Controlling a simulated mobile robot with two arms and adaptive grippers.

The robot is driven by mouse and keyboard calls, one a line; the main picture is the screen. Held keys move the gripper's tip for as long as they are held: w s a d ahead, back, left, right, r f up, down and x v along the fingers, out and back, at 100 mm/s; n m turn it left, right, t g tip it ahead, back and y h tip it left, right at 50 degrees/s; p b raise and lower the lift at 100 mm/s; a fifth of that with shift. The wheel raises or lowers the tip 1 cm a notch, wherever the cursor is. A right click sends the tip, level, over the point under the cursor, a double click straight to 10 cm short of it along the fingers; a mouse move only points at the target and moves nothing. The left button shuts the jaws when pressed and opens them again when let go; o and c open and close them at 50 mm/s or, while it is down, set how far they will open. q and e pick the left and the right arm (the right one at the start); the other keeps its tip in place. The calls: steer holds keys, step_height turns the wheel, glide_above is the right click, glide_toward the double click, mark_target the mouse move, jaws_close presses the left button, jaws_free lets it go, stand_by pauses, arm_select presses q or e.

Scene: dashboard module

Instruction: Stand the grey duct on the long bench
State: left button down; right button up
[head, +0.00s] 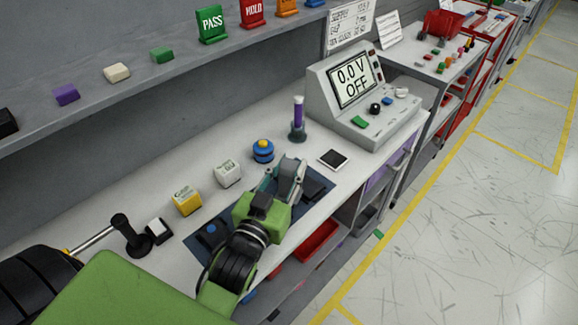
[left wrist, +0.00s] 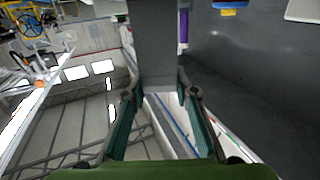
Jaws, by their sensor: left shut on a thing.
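My left gripper (head: 286,178) is shut on the grey duct, above the dark mat near the front of the long white bench (head: 350,185). In the left wrist view the duct (left wrist: 165,50) is a plain grey block between the two teal fingers (left wrist: 158,100), reaching past the top of the picture. In the head view the fingers and wrist hide much of it. I cannot tell whether its lower end touches the bench. My right gripper is not in view.
A dark blue mat (head: 318,188) lies under the gripper. Behind it stand a yellow block (head: 187,203), a white block (head: 228,174), a blue-yellow button (head: 263,151) and a purple tube (head: 299,112). A meter console (head: 352,82) is farther right. A shelf (head: 120,100) runs above.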

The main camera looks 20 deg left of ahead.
arm_select(q)
steer(key=shift+f, duration=0.15)
steer(key=c, duration=1.6)
jaws_free()
steer(key=shift+s+r, duration=0.1)
steer(key=shift+r, duration=0.1)
